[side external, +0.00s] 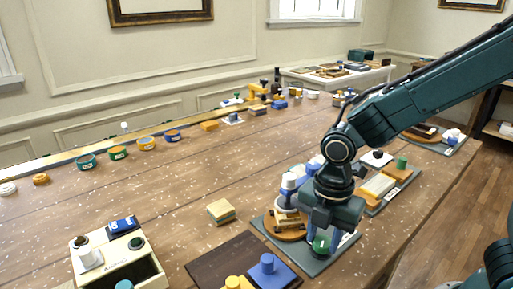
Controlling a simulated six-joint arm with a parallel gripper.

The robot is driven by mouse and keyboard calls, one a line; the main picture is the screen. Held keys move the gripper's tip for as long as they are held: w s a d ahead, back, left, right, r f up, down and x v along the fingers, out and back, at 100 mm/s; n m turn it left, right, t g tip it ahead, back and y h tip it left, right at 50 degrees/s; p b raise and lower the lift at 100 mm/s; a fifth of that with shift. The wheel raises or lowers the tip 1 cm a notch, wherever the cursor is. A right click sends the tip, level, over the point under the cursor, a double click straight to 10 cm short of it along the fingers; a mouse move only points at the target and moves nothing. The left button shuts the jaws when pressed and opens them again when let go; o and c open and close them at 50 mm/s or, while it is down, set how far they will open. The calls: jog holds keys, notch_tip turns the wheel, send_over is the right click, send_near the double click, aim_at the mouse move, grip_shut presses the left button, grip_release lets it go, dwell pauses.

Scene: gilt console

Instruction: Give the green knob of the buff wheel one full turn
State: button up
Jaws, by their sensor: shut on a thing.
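A green knob (321,244) stands near the front of a dark grey base plate (350,239), right of the middle of the table. My gripper (321,234) points down over it and is shut on it; the jaws cover its upper part. A round orange-tan wheel (271,227) lies on the same plate, just left of the gripper, with cream and blue parts above it. The gripper hides part of this assembly, so I cannot tell how the knob joins the wheel.
A second green knob (402,162) stands on a board behind and right. A blue block with a knob (267,264) is close in front-left. A green-and-tan block (221,211) and an open cream box (118,257) are farther left. Bare tabletop lies at centre-left.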

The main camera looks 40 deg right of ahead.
jog(key=m, duration=1.1)
jog(key=shift+m, duration=0.3)
jog(key=m, duration=1.2)
dwell(0.3)
jog(key=o, duration=1)
jog(key=shift+c, duration=0.2)
